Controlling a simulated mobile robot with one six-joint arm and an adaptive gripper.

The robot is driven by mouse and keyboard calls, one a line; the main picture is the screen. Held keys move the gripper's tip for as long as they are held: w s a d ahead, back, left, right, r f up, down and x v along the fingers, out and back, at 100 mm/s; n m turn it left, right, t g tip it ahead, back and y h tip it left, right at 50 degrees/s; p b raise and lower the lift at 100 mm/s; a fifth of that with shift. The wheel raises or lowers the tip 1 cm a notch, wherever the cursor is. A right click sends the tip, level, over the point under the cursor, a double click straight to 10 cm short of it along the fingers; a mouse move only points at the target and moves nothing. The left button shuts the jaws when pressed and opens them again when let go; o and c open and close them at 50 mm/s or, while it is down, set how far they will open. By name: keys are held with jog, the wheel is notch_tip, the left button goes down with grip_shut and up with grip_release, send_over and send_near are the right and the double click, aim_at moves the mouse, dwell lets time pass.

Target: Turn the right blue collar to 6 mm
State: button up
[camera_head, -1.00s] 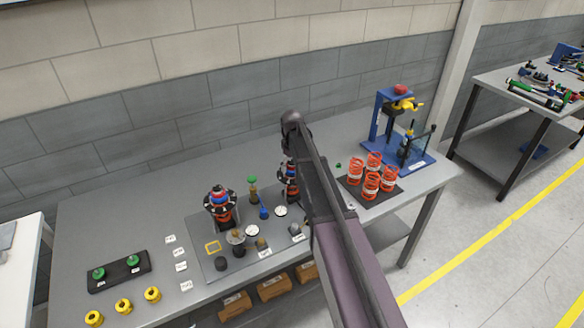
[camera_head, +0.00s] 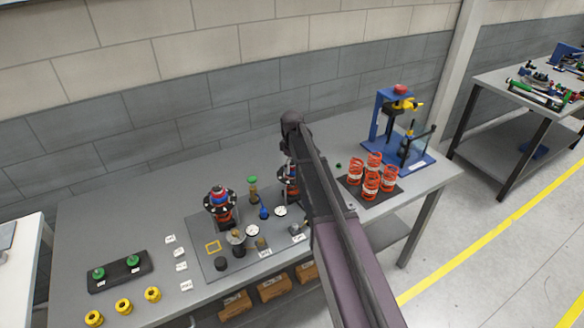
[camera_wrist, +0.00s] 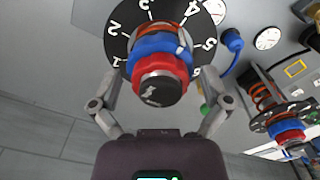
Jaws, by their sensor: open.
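The right blue collar (camera_wrist: 155,55) is close up in the wrist view, on a black dial plate (camera_wrist: 118,45) with white numbers. A red ring (camera_wrist: 160,80) and a black end cap (camera_wrist: 160,88) sit on the near side of it. My gripper (camera_wrist: 158,72) is open, with one finger on each side of the red ring and collar; I cannot tell whether the fingers touch. In the head view, the right unit (camera_head: 290,176) is partly hidden behind my arm. The left unit (camera_head: 221,205) stands on the same mat, and its blue collar also shows in the wrist view (camera_wrist: 285,128).
On the bench mat (camera_head: 205,262) are gauges, a blue knob (camera_head: 263,213) and small fittings. Orange springs (camera_head: 371,180) on a dark tray and a blue press (camera_head: 388,120) stand to the right.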

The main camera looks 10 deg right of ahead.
jog(key=shift+n, duration=2)
jog(key=c, duration=0.9)
